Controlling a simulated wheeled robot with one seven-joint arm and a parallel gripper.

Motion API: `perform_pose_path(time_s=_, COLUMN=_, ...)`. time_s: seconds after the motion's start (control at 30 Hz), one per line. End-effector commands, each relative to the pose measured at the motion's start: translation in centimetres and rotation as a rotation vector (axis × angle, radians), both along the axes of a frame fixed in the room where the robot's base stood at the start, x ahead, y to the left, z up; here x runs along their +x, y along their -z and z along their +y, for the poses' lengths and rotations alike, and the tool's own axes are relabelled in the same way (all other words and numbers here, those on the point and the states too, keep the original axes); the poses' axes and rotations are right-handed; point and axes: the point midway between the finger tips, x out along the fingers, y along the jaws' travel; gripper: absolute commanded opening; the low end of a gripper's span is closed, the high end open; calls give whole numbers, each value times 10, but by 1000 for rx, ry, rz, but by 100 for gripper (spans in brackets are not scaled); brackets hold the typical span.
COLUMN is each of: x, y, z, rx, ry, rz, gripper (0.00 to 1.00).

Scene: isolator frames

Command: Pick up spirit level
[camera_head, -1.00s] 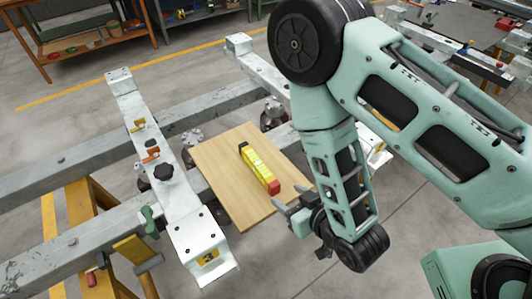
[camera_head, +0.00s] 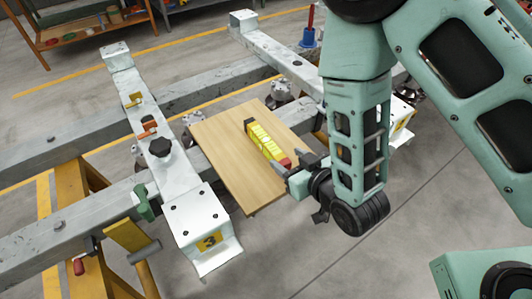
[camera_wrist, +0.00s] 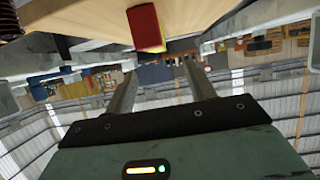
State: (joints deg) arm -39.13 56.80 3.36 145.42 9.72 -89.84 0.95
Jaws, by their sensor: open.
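The spirit level (camera_head: 262,140) is yellow with dark and red ends and lies on a wooden board (camera_head: 232,165). In the head view my gripper (camera_head: 294,170) is at its red end, by the board's right edge; whether they touch is unclear. In the wrist view the red end of the level (camera_wrist: 146,27) is at the top, on the board (camera_wrist: 85,22), just beyond the fingertips. My gripper (camera_wrist: 158,72) has its two fingers apart with nothing between them. Much of the level is out of the wrist view.
The board rests on a grey metal frame (camera_head: 75,138). A white beam with clamps and a black knob (camera_head: 160,147) stands left of the board. Another white beam (camera_head: 285,58) runs behind it on the right. Open floor (camera_head: 330,262) lies in front.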

Motion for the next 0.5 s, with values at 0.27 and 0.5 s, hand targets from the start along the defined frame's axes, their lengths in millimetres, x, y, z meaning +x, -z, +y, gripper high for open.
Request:
perform_pose_path(time_s=0.27, x=12, y=11, z=7, rx=3, ry=1, rz=-3, gripper=55)
perform_pose_path(time_s=0.5, x=18, y=14, z=11, rx=2, ry=0, rz=-3, gripper=55)
